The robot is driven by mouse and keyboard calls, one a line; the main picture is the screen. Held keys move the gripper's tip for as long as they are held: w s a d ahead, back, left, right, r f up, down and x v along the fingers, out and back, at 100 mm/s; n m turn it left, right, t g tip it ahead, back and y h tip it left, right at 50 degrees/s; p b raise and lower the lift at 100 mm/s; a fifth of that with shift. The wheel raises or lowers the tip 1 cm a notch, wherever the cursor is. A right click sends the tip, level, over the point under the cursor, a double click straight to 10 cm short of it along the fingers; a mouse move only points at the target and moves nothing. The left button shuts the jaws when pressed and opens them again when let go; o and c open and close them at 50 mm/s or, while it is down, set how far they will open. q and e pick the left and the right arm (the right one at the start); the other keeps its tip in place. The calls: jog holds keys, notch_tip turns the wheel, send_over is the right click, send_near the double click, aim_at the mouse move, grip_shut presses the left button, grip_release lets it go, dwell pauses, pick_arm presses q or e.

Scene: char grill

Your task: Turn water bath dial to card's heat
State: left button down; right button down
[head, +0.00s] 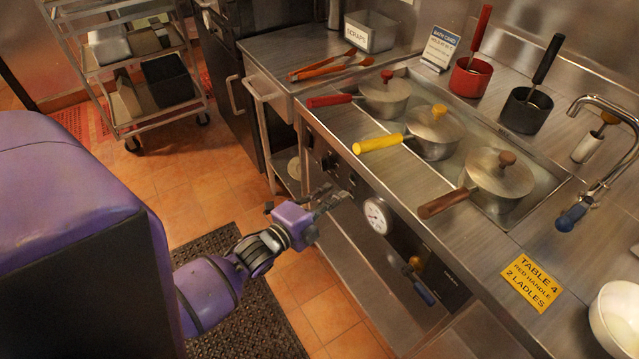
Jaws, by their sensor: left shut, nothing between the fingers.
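The water bath (560,172) is a steel basin in the counter, holding three lidded pots. Its front panel has a round white gauge (377,215) and a dark knob (330,161) up and left of it. The blue-and-white bath card (440,48) stands upright at the back of the counter; its small text is too small to read surely. My left gripper (342,197) is shut and empty in front of the panel, between the knob and the gauge in the picture. I cannot tell whether it touches the panel. My right gripper is out of view.
Pot handles in red (330,101), yellow (378,143) and brown (444,203) stick out over the counter's front edge. A valve with a blue handle (422,291) sits right of the gauge. A yellow table card (532,280) lies on the counter. A wheeled rack (135,75) stands back left.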

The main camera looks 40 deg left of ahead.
aim_at(340, 176)
pick_arm(q)
jog(key=w, duration=0.3)
jog(key=shift+w+a+f, duration=0.1)
jog(key=shift+a+f, duration=0.05)
jog(key=shift+f, duration=0.05)
jog(key=shift+w+a+f, duration=0.15)
jog(key=shift+w+a, duration=0.05)
jog(key=shift+a, duration=0.3)
jog(key=shift+w+a+f, duration=0.1)
jog(key=shift+w+a, duration=0.05)
jog(key=shift+a, duration=0.35)
jog(key=shift+w+a+f, duration=0.15)
jog(key=shift+w+a, duration=0.05)
jog(key=shift+a, duration=0.2)
